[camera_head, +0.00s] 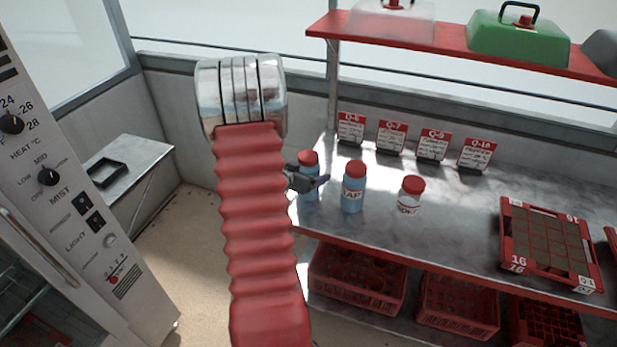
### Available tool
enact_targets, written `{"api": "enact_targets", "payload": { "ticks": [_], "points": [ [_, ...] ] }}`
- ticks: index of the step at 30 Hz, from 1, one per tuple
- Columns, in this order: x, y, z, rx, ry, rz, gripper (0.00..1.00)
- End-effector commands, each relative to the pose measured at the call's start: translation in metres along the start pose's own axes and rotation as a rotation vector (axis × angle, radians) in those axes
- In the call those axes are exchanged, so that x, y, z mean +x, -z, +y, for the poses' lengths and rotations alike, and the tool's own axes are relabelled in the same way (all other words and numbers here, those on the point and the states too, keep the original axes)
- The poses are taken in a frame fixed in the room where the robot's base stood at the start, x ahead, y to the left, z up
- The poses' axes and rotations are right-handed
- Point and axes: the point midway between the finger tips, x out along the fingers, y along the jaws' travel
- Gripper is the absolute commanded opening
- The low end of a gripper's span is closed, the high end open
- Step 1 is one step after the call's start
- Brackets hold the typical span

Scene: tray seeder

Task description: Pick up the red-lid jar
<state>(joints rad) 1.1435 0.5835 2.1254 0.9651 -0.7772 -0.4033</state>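A short clear jar with a red lid (410,196) and a white label stands upright on the metal bench, right of two blue bottles. The middle blue bottle (353,190) also has a red lid and a label. The left blue bottle (308,161) has a red lid too, and its body is partly hidden by my gripper (318,182). My gripper is dark and small in view, left of the jar and apart from it. I cannot tell whether its fingers touch the left bottle or whether they are open.
The metal bench (455,210) is clear around the jar. Card signs (432,147) stand behind. A red seed tray (508,235) lies at right. A red shelf (440,38) with covers hangs above; red crates (357,278) sit below. A control cabinet (75,190) stands left.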

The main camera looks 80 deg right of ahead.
Motion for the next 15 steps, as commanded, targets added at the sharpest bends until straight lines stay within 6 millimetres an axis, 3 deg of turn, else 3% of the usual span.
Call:
{"api": "enact_targets", "payload": {
  "ticks": [11,15],
  "points": [
    [-0.0005,0.0,-0.0003,-0.001,0.0,0.0,0.83],
    [-0.0005,0.0,-0.0003,-0.001,0.0,0.0,0.74]
  ]
}}
